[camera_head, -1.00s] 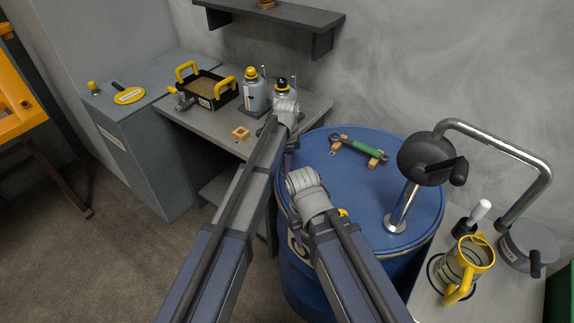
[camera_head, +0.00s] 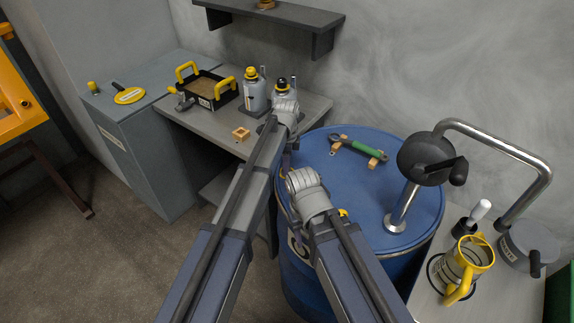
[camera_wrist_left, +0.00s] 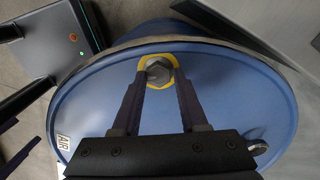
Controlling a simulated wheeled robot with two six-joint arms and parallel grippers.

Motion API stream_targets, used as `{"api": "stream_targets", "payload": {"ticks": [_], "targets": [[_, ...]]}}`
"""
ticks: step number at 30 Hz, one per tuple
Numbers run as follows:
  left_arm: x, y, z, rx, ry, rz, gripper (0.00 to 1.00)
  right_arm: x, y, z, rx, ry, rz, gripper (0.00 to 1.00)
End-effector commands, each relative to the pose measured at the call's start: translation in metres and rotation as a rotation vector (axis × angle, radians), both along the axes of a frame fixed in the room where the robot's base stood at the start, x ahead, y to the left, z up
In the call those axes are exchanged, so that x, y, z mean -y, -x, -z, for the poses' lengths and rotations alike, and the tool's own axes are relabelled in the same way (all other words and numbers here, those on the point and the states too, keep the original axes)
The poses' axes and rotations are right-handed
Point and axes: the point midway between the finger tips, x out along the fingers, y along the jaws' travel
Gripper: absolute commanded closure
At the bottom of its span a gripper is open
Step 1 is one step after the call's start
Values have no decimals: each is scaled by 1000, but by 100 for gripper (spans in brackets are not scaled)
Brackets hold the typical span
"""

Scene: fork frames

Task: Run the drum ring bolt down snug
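The drum ring bolt (camera_wrist_left: 158,72) is a grey hex head with a yellow surround, near the rim of the blue drum (camera_wrist_left: 225,100) in the left wrist view. My left gripper (camera_wrist_left: 159,70) has its two dark fingers on opposite sides of the bolt head, and they appear to touch it. In the head view my arm links hide the left gripper's fingertips and the bolt; a small yellow patch (camera_head: 342,212) shows by the near edge of the drum lid (camera_head: 345,185).
A green-handled tool (camera_head: 358,147) lies on supports on the lid. Bottles (camera_head: 255,92) and a black tray (camera_head: 207,90) crowd the left table.

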Motion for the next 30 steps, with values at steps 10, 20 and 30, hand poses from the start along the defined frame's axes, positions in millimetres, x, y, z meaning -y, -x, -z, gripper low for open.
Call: {"api": "stream_targets", "payload": {"ticks": [10, 20, 30], "targets": [[1, 1, 0, -3, 1, 0, 32, 0, 0, 0, 0, 0, 0, 50], [1, 2, -7, -5, 1, 0, 32, 0, 0, -7, 0, 0, 0, 50], [1, 1, -47, -4, 2, 0, 32, 0, 0, -47, 0, 0, 0, 50]]}}
